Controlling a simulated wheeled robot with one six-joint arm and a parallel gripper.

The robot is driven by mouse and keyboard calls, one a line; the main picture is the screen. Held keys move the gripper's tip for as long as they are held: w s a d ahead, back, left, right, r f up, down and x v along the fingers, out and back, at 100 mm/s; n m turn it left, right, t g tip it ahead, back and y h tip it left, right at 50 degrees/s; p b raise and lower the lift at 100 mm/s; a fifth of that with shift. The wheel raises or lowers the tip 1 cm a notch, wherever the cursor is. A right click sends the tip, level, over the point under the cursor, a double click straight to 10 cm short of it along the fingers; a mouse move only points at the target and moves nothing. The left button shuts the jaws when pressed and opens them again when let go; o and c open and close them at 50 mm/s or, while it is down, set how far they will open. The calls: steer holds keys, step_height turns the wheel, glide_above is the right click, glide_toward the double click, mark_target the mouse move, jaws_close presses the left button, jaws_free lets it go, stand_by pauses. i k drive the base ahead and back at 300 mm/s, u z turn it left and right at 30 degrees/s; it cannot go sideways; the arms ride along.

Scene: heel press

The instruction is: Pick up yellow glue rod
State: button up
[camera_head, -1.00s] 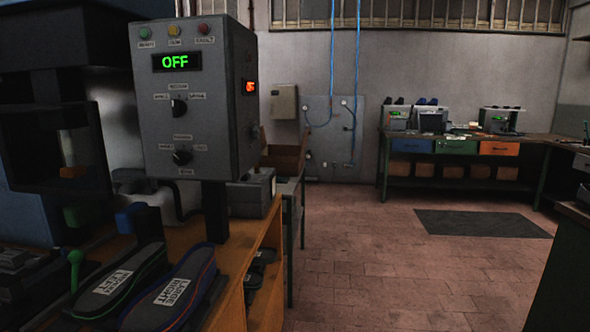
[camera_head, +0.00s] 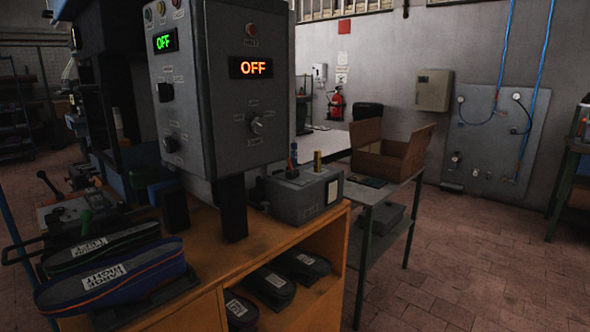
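A small upright yellow rod (camera_head: 317,161), which looks like the yellow glue rod, stands at the back of a grey box (camera_head: 305,198). The box sits on the right end of the orange wooden bench (camera_head: 225,252). A thin rod with blue and orange parts (camera_head: 293,156) stands just left of the yellow one. The lower ends of both rods are hard to make out. My gripper is not in view.
A grey control box (camera_head: 225,85) showing OFF stands on a post left of the grey box. Insoles (camera_head: 110,275) lie at the bench's front left. An open cardboard box (camera_head: 390,150) is on a table behind. The floor at right is clear.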

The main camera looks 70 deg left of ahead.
mark_target(317, 153)
steer(key=u, duration=0.8)
steer(key=i, duration=0.9)
steer(key=u, duration=1.45)
steer(key=i, duration=0.4)
steer(key=u, duration=0.25)
